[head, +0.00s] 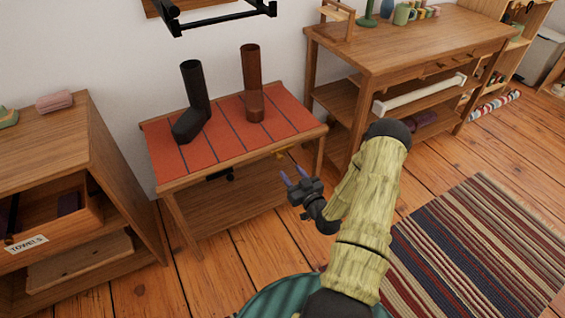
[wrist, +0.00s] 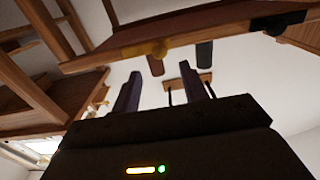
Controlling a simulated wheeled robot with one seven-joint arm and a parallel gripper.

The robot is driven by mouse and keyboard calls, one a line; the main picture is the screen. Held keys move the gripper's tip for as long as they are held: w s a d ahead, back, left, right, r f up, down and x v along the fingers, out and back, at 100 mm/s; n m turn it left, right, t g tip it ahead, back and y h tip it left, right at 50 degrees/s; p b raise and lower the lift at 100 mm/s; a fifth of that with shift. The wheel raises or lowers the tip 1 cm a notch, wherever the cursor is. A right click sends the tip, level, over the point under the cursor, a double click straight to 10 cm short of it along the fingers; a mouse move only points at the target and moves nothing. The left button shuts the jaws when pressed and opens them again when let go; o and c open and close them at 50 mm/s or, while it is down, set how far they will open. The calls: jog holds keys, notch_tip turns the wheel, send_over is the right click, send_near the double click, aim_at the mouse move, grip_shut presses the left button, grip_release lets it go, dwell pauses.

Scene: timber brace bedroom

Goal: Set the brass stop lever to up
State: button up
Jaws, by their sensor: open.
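The brass stop lever (head: 281,154) is a small yellow piece on the front edge of the low bench with the red striped cover (head: 222,141). In the wrist view the lever (wrist: 146,49) lies along the bench's wooden edge, with a rounded knob at one end; I cannot tell its exact setting. My gripper (head: 294,173) is open and empty, just in front of the bench near the lever and apart from it. In the wrist view its two fingers (wrist: 160,86) point up toward the bench edge, with the lever beyond them.
A dark boot (head: 193,105) and a brown boot (head: 252,90) stand on the bench. A black fitting (wrist: 285,21) sits on the same front edge. A cabinet (head: 105,150) stands left, a workbench (head: 410,45) right. A striped rug (head: 490,245) lies on the floor at right.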

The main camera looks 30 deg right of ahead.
aim_at(281, 159)
jog(key=w+b, duration=0.1)
jog(key=w, duration=0.6)
jog(key=shift+w+a, duration=0.15)
jog(key=shift+w, duration=0.05)
grip_shut()
